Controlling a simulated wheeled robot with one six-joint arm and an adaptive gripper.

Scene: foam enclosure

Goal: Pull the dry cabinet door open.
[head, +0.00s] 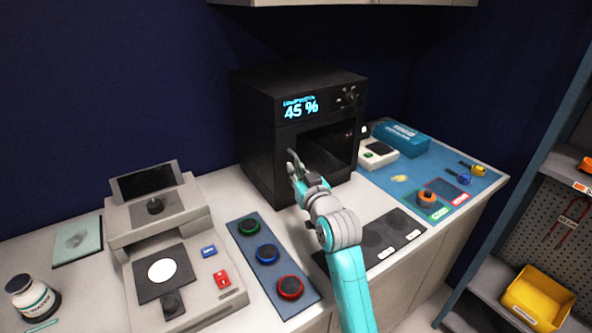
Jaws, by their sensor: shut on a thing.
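The dry cabinet (258,135) is a black box on the counter against the dark blue wall. Its display reads 45 %, with small knobs to the right of it. Below the display is the door (332,142), with a dark window. My gripper (292,160) is at the left side of the door front, shut on the door handle, which is mostly hidden by the fingers. My turquoise and grey arm reaches up from the bottom and covers the lower part of the front. I cannot tell whether the door stands ajar.
Left of the cabinet are a grey microscope-like device (165,215) and a blue strip with green, blue and red round pieces (268,253). A dark labelled pad (385,238) lies in front. Right are a blue mat (455,165), a teal case (402,138) and a small white device (378,155).

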